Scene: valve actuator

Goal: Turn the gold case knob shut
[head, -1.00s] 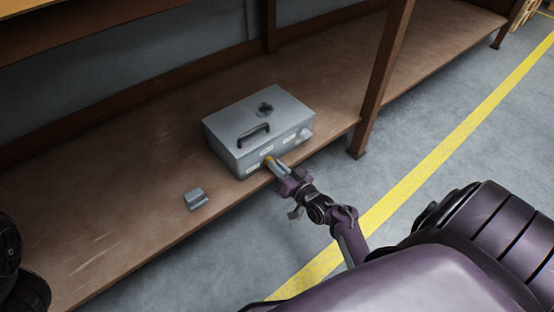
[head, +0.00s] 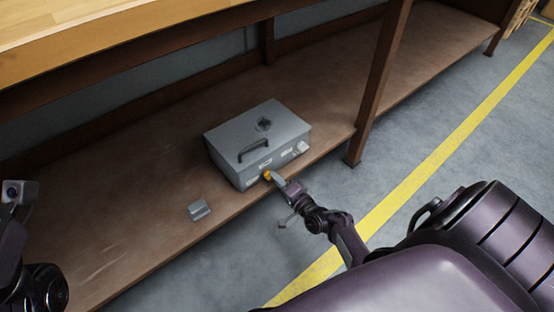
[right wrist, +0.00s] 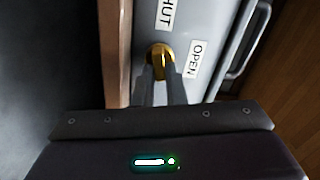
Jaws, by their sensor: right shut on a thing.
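The grey metal case (head: 258,142) sits on the low wooden shelf, with a black handle and a round dark fitting on its top. The gold knob (head: 267,175) is on its front face; in the right wrist view the knob (right wrist: 160,53) sits between labels reading SHUT (right wrist: 166,12) and OPEN (right wrist: 195,59). My right gripper (head: 275,179) is shut on the gold knob, its fingers on either side of it. My left arm shows at the left edge of the head view; its fingers are not clearly seen.
A small grey block (head: 199,209) lies on the shelf (head: 130,190) left of the case. A brown post (head: 378,90) stands right of the case. A wooden tabletop (head: 90,40) overhangs at the upper left. The floor with a yellow line is clear.

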